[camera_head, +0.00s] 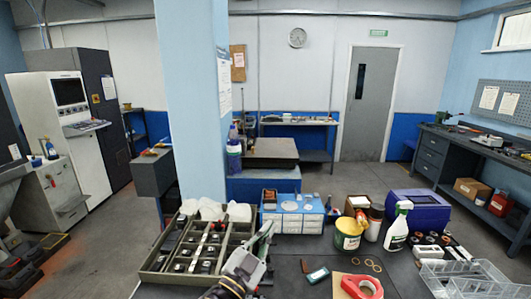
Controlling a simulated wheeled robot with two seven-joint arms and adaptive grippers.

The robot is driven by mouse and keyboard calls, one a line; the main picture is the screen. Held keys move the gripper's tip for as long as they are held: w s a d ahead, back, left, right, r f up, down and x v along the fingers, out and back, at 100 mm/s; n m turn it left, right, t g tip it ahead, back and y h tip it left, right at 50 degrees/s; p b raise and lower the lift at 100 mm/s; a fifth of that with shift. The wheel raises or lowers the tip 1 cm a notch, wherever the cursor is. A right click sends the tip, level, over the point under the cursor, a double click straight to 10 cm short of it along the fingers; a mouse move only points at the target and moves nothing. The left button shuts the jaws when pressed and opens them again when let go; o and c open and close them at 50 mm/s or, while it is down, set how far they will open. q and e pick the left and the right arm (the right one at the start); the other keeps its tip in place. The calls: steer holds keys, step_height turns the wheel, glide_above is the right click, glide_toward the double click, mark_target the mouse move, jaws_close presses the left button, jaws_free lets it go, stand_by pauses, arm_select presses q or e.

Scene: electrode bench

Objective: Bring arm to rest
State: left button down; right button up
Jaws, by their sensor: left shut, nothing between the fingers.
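My left gripper (266,233) reaches up from the bottom edge, left of the middle of the bench. Its fingers look shut, with nothing held between them. It is in front of the right side of a compartment tray (150,264) and hides part of it. Whether it touches the tray cannot be told. Dark and metallic parts lie in the tray's compartments. My right gripper does not show.
The dark bench top (290,268) has some clear room right of my gripper. A blue-and-white box (293,222), yellow tub (348,233), spray bottle (397,228), red tape roll (358,286) and clear organizer (465,278) stand around it.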

arm_select(q)
steer(key=w+a+f+n+y, duration=0.1)
steer(key=a+f+n+y, duration=0.55)
steer(key=a, duration=0.25)
steer(key=s+a+f+n+g+y, duration=0.2)
steer(key=s+a+f+g+y, duration=0.1)
steer(key=s+a+f+g, duration=0.4)
steer(key=s+a+f+n+g+y, duration=0.25)
steer(key=s+a+f, duration=0.25)
steer(key=f, duration=0.5)
steer(key=s+a+f+g+h, duration=0.1)
steer(key=s+f+g, duration=0.45)
steer(key=s, duration=0.65)
step_height(320, 180, down, 33)
steer(key=s+g, duration=0.1)
steer(key=s, duration=0.1)
steer(key=s+a+f, duration=0.2)
steer(key=s+f, duration=0.7)
steer(key=s, duration=0.2)
steer(key=s+a+f+g, duration=0.1)
steer(key=s+a+f, duration=0.1)
steer(key=s+f, duration=0.8)
steer(key=shift+s+a+f+m+g, duration=0.3)
steer(key=shift+s+m, duration=0.1)
steer(key=shift+s, duration=0.45)
